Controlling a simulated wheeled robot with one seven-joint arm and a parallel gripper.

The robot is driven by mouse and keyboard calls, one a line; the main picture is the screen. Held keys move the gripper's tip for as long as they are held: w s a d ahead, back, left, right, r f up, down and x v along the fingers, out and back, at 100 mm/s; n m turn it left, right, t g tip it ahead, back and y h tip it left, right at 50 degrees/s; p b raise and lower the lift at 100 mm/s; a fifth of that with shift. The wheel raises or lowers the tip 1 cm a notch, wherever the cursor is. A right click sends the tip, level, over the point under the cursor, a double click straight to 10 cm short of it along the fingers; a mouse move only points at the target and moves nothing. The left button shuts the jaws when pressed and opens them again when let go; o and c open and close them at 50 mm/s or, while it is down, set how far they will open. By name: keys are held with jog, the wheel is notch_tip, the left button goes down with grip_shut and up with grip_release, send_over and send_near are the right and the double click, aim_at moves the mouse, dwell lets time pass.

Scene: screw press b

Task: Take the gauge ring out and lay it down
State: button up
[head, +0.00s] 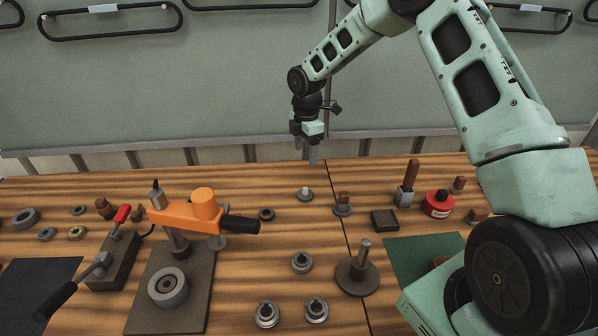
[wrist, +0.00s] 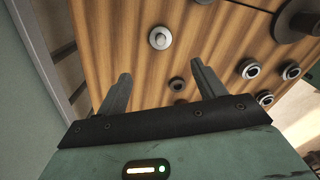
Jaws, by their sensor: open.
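My gripper (head: 306,150) is open and empty, high above the back of the table, away from the press. In the wrist view its two fingers (wrist: 161,72) are spread apart with nothing between them but the table below. The orange screw press (head: 190,212) stands at the left on a dark base plate (head: 140,318). A thick grey ring (head: 157,298) with a darker centre sits on the plate in front of the press column. I cannot tell surely whether it is the gauge ring, or whether another part sits inside it.
Several small grey rings (head: 302,270) lie mid-table. A spindle stand (head: 358,279) is to their right, beside a green mat (head: 412,250). A knobbed disc (head: 305,196) and dark ring (head: 266,214) lie farther back. A red-handled block (head: 112,262) stands left of the press.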

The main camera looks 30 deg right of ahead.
aim_at(305, 188)
notch_tip(305, 188, down, 16)
jog(key=p, duration=0.4)
jog(key=shift+s+p, duration=0.1)
jog(key=shift+p, duration=0.3)
jog(key=shift+r, duration=0.1)
jog(key=c, duration=1.2)
